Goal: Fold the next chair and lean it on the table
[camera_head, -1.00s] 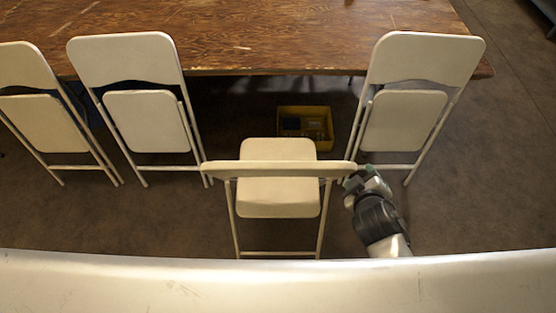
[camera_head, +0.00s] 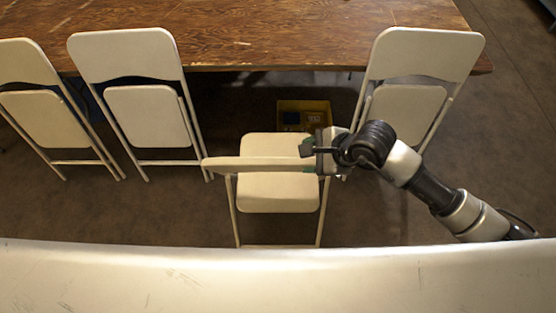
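A cream folding chair stands unfolded in the middle, its seat (camera_head: 278,190) level and its backrest (camera_head: 250,165) on the near side. Three other chairs stand folded, leaning against the wooden table (camera_head: 300,35): one at far left (camera_head: 40,118), one at centre left (camera_head: 142,118) and one at right (camera_head: 425,55). My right gripper (camera_head: 318,157) is at the right end of the unfolded chair's backrest, with its fingers over the top rail. The view does not show whether they are shut on it. My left gripper is not in view.
A yellow crate (camera_head: 318,106) with items in it sits on the floor under the table, behind the unfolded chair. My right arm crosses in front of the right folded chair's lower part. The floor (camera_head: 130,215) at left is clear.

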